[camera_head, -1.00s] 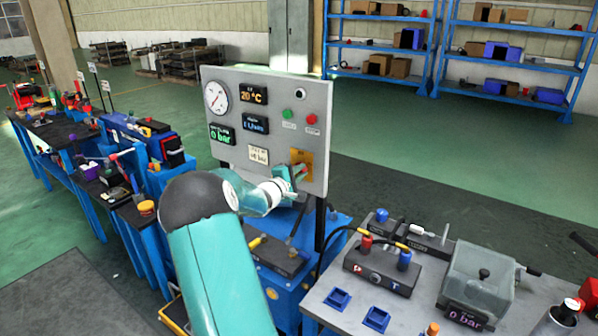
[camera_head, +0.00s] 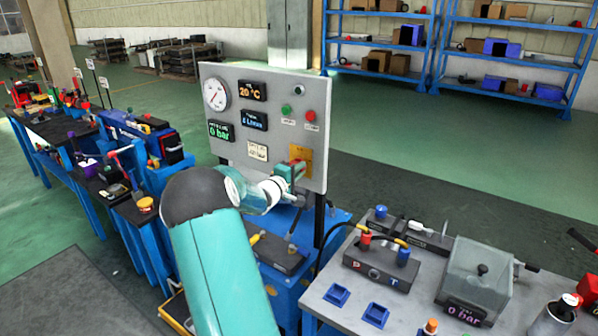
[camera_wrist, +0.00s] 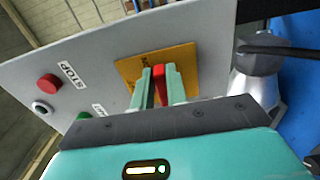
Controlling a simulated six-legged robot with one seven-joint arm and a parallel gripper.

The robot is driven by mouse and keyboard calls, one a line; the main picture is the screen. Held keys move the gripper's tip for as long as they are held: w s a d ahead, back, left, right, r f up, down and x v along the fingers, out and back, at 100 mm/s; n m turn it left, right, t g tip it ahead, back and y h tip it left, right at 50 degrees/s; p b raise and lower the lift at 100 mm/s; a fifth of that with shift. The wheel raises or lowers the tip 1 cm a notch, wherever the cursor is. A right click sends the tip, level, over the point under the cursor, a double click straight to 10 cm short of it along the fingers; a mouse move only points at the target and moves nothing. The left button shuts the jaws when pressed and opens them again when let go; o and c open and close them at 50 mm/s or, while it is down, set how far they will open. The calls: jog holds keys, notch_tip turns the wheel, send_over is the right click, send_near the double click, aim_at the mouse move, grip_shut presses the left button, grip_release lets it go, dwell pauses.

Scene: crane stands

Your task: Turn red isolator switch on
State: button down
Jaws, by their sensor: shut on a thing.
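The red isolator switch (camera_wrist: 160,88) sits on a yellow plate (camera_wrist: 183,54) on the grey control panel (camera_wrist: 215,25). In the wrist view, my gripper (camera_wrist: 159,74) has one teal finger on each side of the red handle and is shut on it. In the head view, my gripper (camera_head: 292,171) is at the panel's lower right and covers most of the switch. Part of the yellow plate (camera_head: 306,158) shows beside it. The lettering on the plate is not readable.
A red stop button (camera_head: 310,116) and a green button (camera_head: 286,109) are above the switch. A gauge (camera_head: 215,94) and displays fill the panel's left; one reads 0 bar. A grey bench (camera_head: 340,318) with valve blocks stands at right.

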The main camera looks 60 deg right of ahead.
jog(key=c, duration=1.4)
grip_release()
jog(key=shift+a, duration=0.1)
jog(key=w+a, duration=0.2)
jog(key=a, duration=1.1)
jog(key=shift+a, duration=0.25)
jog(key=shift+w, duration=0.1)
jog(key=s+a+r+t+y, duration=0.2)
jog(key=a+y, duration=0.4)
jog(key=a, duration=1.1)
jog(key=s+a+r+n+t+y, duration=0.1)
jog(key=a+y, duration=0.5)
jog(key=a, duration=1.2)
jog(key=s+a+r+n+t+y, duration=0.1)
jog(key=s+a+r+t+y, duration=0.2)
jog(key=a, duration=1.5)
jog(key=t+y, duration=0.2)
jog(key=shift+a+y, duration=0.2)
jog(key=shift+y, duration=0.2)
